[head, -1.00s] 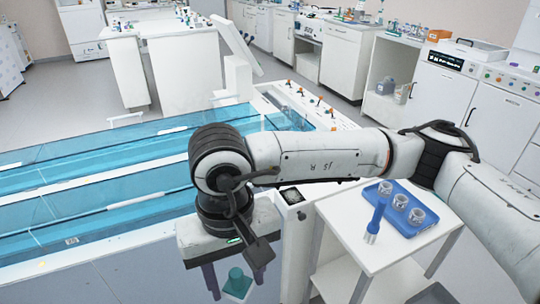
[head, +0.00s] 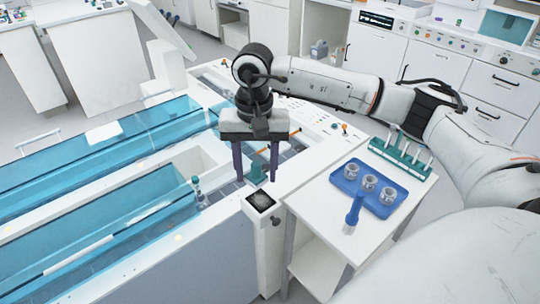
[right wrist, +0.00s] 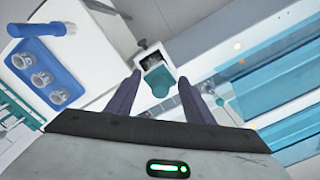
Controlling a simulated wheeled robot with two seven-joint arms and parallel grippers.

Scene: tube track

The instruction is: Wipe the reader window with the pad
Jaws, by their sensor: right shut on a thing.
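The reader window (head: 260,200) is a small dark square with pale specks, set in a white block at the end of the track. It also shows in the right wrist view (right wrist: 152,62). The teal pad (head: 257,174) is between the purple fingers of my right gripper (head: 256,180), which is shut on it. The pad also shows between the fingertips in the right wrist view (right wrist: 160,83), beside the window and partly over its block. I cannot tell whether the pad touches the block. My left gripper is not in view.
A white side table (head: 322,215) stands right of the window. It bears a blue tray (head: 345,182) with three jars, a blue-handled tool (head: 353,212) and a teal tube rack (head: 400,160). Blue-covered track channels (head: 140,220) run left. A small knob (head: 276,220) sticks out by the window.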

